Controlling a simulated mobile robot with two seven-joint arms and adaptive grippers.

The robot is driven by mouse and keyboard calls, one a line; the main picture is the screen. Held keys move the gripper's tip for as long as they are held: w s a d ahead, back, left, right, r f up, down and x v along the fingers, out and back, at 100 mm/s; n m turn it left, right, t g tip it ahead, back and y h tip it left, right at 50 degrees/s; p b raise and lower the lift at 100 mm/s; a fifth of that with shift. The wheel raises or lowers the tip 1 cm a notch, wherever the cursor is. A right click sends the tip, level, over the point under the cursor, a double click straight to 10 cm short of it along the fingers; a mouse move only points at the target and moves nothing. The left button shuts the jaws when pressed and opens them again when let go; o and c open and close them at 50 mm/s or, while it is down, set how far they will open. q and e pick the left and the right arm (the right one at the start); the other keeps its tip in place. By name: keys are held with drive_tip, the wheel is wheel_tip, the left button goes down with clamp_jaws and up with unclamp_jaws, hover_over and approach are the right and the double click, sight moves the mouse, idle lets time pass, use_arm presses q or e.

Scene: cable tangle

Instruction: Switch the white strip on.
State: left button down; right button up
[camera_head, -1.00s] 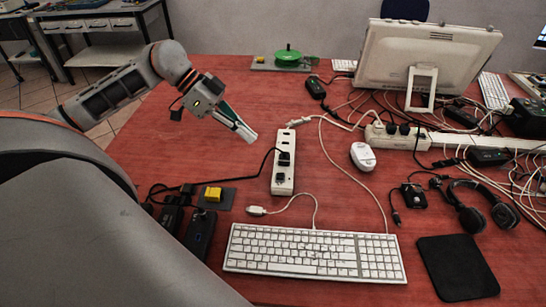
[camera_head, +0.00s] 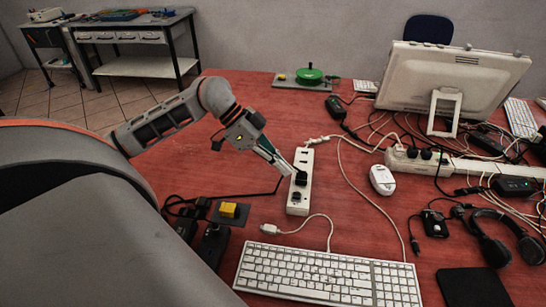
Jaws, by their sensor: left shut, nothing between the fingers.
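The white strip (camera_head: 300,204) lies on the red table, its long side running away from me. A black plug (camera_head: 301,178) sits in it near the middle, with a black cable leading off to the left. A small dark part shows nearer its front end. My left gripper (camera_head: 290,171) is shut and empty, tilted down to the right, its tips at the strip's left edge near the black plug. I cannot tell whether the tips touch the strip or the plug. My right gripper is not in view.
A white keyboard (camera_head: 325,275) lies in front of the strip, a white mouse (camera_head: 382,180) to its right. A second pale strip (camera_head: 408,160) with plugs, tangled cables, a monitor (camera_head: 452,80) and headphones (camera_head: 497,240) crowd the right. A yellow block (camera_head: 229,210) on a dark plate lies left.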

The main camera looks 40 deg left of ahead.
sight(299, 196)
use_arm(q)
drive_tip(key=x, duration=0.3)
drive_tip(key=shift+w+d+f, duration=0.1)
drive_tip(key=shift+d+f, duration=0.05)
drive_tip(key=shift+d, duration=0.05)
drive_tip(key=f, duration=0.2)
drive_tip(key=shift+s+d+f, duration=0.1)
drive_tip(key=shift+s+f, duration=0.1)
drive_tip(key=shift+f, duration=0.1)
drive_tip(key=shift+s+f, duration=0.1)
drive_tip(key=shift+f, duration=0.6)
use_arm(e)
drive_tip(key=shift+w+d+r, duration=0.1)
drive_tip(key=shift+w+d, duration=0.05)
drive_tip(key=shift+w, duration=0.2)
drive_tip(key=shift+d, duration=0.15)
